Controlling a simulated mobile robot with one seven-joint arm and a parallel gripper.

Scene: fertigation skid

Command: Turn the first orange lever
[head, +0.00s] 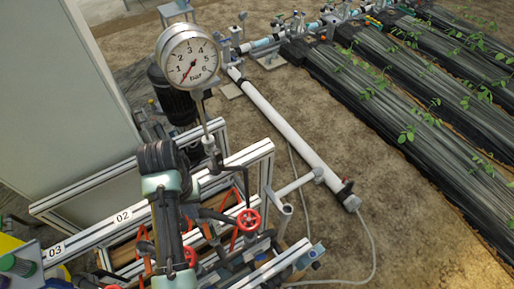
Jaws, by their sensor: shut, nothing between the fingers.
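My arm rises from the bottom of the head view in front of the skid, and its grey-green and dark links cover part of the pipework. I cannot make out my gripper or its fingertips. Thin orange-red parts show among the dark pipes, one right of my arm (235,236) and one left of it (142,238). They are too small and crowded for me to tell which is the first orange lever, or how it is turned. A red handwheel (248,220) stands to the right of my arm. Another red handwheel (190,256) is lower, close beside my arm.
A round pressure gauge (188,58) stands tall above the aluminium frame (238,160). A rail carries labels 02 (123,216) and 03 (55,251). A white pipe (290,132) runs across the ground. A large grey panel (50,90) blocks the left. Bare soil (420,240) is open at right.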

